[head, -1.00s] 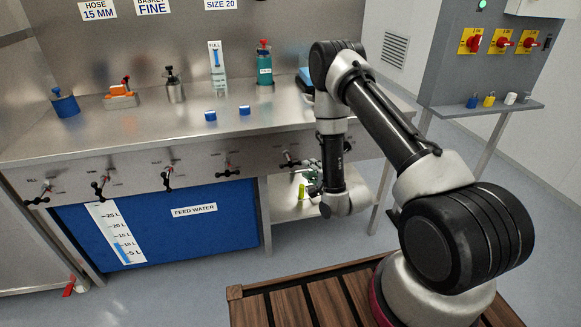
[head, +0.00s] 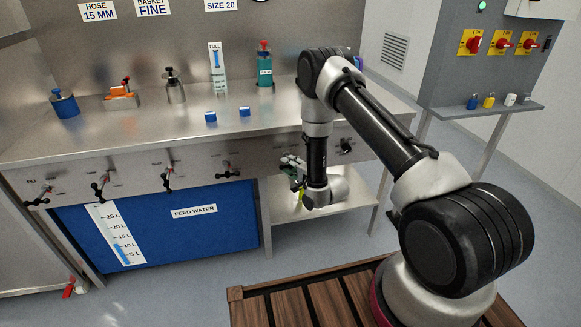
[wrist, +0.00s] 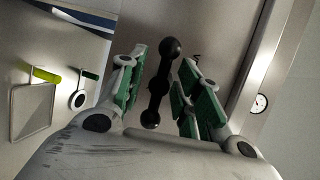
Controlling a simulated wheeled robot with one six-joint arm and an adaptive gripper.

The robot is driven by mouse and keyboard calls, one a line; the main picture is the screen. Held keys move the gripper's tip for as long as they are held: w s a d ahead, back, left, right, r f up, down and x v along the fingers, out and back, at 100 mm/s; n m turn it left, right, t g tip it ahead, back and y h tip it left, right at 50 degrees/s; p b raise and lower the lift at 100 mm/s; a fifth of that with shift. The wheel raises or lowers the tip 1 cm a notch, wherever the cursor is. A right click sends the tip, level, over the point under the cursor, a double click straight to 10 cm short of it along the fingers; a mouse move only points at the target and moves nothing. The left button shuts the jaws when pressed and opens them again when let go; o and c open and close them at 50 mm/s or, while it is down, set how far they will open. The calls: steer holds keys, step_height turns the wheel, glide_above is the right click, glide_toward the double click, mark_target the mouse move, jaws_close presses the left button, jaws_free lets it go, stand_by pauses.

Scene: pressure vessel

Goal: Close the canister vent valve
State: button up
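A black valve handle (wrist: 158,85) with ball ends sticks out from the steel panel in the wrist view. It appears between the two green-padded fingers of my gripper (wrist: 160,88), which are spread with a gap on each side. I cannot tell how deep the handle sits between them. In the head view my gripper (head: 290,165) is at the right part of the bench's front panel. The vent label is not readable.
Several other lever valves, such as one at the middle (head: 230,172), line the panel. Canisters, including a green one (head: 265,70), stand on the bench (head: 130,135). A lower shelf (head: 285,232) lies under my wrist. A blue feed water tank (head: 215,235) is at left.

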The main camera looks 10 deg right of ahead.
steer(key=c, duration=0.7)
jaws_close()
steer(key=shift+s+f, duration=0.1)
steer(key=o, duration=0.7)
jaws_free()
steer(key=shift+o, duration=0.2)
steer(key=v, duration=1.2)
